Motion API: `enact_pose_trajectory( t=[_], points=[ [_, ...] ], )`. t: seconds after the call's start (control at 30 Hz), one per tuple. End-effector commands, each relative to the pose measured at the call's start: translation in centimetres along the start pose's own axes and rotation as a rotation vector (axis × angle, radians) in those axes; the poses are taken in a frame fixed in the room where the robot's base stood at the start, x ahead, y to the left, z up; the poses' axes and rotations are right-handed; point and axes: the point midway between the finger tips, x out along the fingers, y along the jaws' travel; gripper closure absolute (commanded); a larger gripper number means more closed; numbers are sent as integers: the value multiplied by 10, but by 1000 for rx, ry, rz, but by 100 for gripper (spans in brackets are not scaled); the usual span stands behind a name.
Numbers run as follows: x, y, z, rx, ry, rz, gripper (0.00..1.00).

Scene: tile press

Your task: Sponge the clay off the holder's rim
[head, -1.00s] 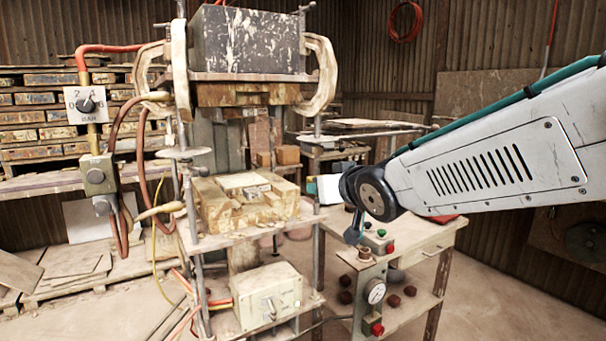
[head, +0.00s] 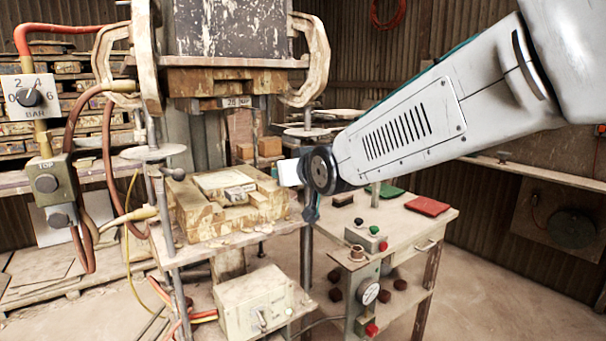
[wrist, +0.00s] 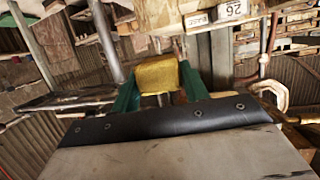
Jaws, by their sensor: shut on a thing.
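My gripper (wrist: 158,85) is shut on a yellow sponge (wrist: 159,75), held between green fingers in the wrist view. In the head view my wrist hides the fingers and sponge. The lower holder (head: 195,222), a worn yellow-brown block with a pale raised middle, sits on the press's lower plate. My wrist is just right of it, apart from it as far as I can see. An upper holder (head: 195,84) with a "26" tag hangs above under the dark press block. I cannot tell which rim bears clay.
A side table (head: 415,232) at right carries a red pad (head: 427,206), a green pad (head: 384,193) and a button box (head: 365,238).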

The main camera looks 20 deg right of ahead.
Motion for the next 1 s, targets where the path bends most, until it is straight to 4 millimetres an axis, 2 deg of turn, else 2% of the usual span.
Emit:
enact_pose_trajectory(
  t=[0.63, 1.0],
  points=[
    [74, -9, -19, 1, 0, 3, 75],
    [80, -8, 1, 1, 0, 4, 75]
  ],
)
